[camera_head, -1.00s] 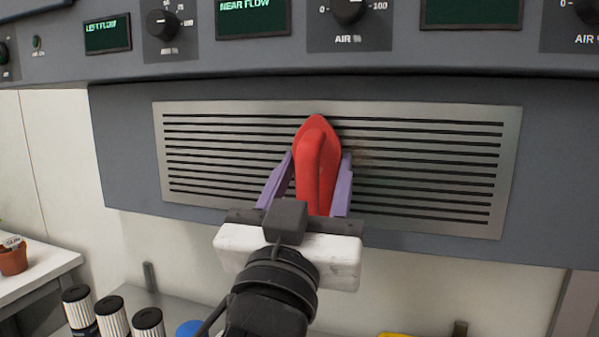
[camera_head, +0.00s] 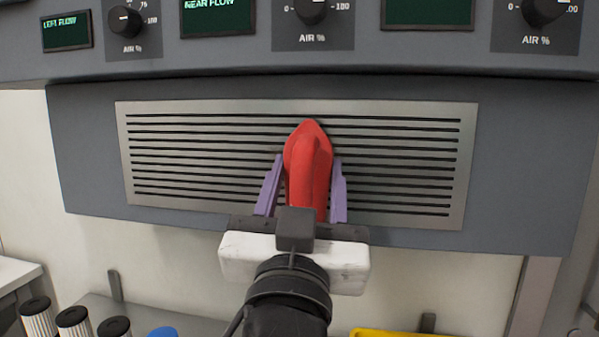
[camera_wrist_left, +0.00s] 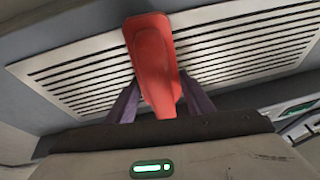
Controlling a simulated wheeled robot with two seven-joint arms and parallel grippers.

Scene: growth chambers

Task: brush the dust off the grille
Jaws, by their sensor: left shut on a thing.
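The grille (camera_head: 400,165) is a pale metal plate with dark horizontal slots on a grey panel; it also shows in the left wrist view (camera_wrist_left: 85,70). My left gripper (camera_head: 307,180) is in front of its middle, shut on a red brush (camera_head: 308,165) between two purple fingers. The brush also shows in the left wrist view (camera_wrist_left: 153,60). Its head overlaps the slots; I cannot tell if it touches them. No dust shows clearly on the uncovered slots; the part behind the brush and fingers is hidden. My right gripper is not in view.
Above the grille, a grey control panel carries knobs (camera_head: 310,8) and dark displays (camera_head: 216,15). Below is a shelf with several ribbed cylinders (camera_head: 73,322), a blue item (camera_head: 162,332) and a yellow item (camera_head: 385,333). The wall below the grille is bare.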

